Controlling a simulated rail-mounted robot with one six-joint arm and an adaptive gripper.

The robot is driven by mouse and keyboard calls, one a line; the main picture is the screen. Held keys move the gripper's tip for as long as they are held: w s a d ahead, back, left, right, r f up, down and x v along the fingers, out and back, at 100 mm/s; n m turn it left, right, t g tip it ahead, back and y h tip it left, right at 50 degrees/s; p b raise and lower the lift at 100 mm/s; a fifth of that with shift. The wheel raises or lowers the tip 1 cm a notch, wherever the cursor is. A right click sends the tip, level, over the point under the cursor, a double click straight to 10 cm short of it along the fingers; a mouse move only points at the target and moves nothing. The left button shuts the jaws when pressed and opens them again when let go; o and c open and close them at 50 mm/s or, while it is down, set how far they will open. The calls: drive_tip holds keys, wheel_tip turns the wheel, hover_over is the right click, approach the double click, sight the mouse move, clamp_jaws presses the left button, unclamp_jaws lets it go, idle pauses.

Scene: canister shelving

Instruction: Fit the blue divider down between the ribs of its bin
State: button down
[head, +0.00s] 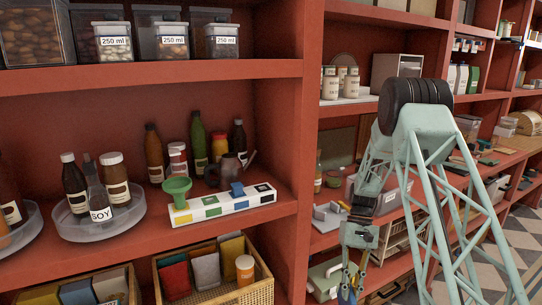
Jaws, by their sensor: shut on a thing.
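My gripper (350,287) hangs fingers down at the lower middle right, in front of the lower shelves of the red shelving.
A red upright (283,150) stands left of my gripper. On the left shelf are bottles, a green funnel (176,190) and a white strip (222,205) with coloured squares. A wicker basket (225,291) stands below. A pale green case (324,280) lies left of the gripper.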

drive_tip(key=shift+a, duration=0.1)
drive_tip(key=a, duration=0.6)
drive_tip(key=shift+a, duration=0.4)
drive_tip(key=shift+d, duration=0.1)
